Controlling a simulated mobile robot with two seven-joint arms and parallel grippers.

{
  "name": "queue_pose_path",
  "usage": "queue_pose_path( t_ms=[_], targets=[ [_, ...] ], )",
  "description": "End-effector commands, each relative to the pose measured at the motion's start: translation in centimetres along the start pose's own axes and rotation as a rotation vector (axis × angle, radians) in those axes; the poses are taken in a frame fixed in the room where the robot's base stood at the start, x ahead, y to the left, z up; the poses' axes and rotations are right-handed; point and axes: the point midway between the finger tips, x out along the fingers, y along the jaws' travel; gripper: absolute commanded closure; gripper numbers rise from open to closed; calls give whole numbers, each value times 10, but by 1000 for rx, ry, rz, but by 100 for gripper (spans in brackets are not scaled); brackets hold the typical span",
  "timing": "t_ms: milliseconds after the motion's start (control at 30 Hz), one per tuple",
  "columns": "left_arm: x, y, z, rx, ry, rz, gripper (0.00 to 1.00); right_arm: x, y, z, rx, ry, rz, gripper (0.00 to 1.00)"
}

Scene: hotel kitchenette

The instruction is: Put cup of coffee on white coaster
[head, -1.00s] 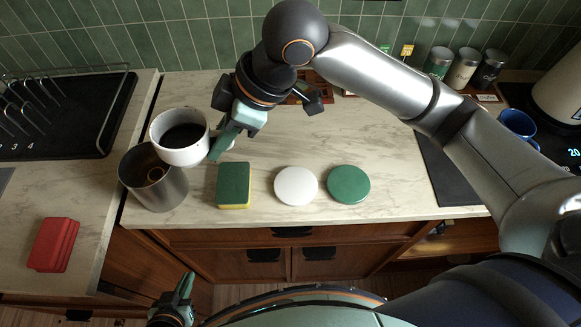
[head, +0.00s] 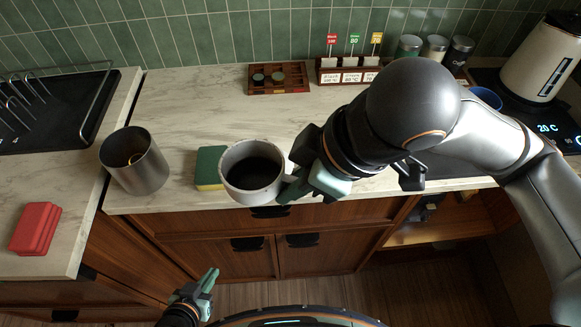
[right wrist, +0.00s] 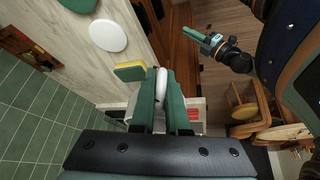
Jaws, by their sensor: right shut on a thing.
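My right gripper (head: 292,188) is shut on the handle of the white cup (head: 229,185), which holds dark coffee (head: 254,173). The cup is upright and appears raised, overlapping the sponge and the counter's front edge in the head view. The right wrist view shows the gripper fingers (right wrist: 166,98) around the white handle (right wrist: 161,84). The white coaster (right wrist: 108,36) lies flat and empty on the counter in that view. In the head view it is hidden behind the cup and my right arm. My left gripper (head: 207,282) hangs low in front of the cabinets, apart from everything.
A green and yellow sponge (head: 209,167) lies left of the cup. A green coaster (right wrist: 78,4) is beside the white one. A metal canister (head: 135,165) stands left, a red block (head: 36,228) further left. A wooden tray (head: 278,78) lies behind on clear counter.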

Motion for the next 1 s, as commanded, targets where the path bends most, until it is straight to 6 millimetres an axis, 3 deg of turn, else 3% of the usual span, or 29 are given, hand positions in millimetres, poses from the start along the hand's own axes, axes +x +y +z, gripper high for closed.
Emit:
queue_pose_path(
  t_ms=[433,633,1000],
  targets=[
    [4,-1,3,0,2,0,100,52,89,4,9,-2,2,100],
    [7,-1,5,0,2,-1,100,86,112,14,6,0,1,100],
    [8,-1,6,0,3,-1,100,110,130,22,3,0,2,100]
  ],
)
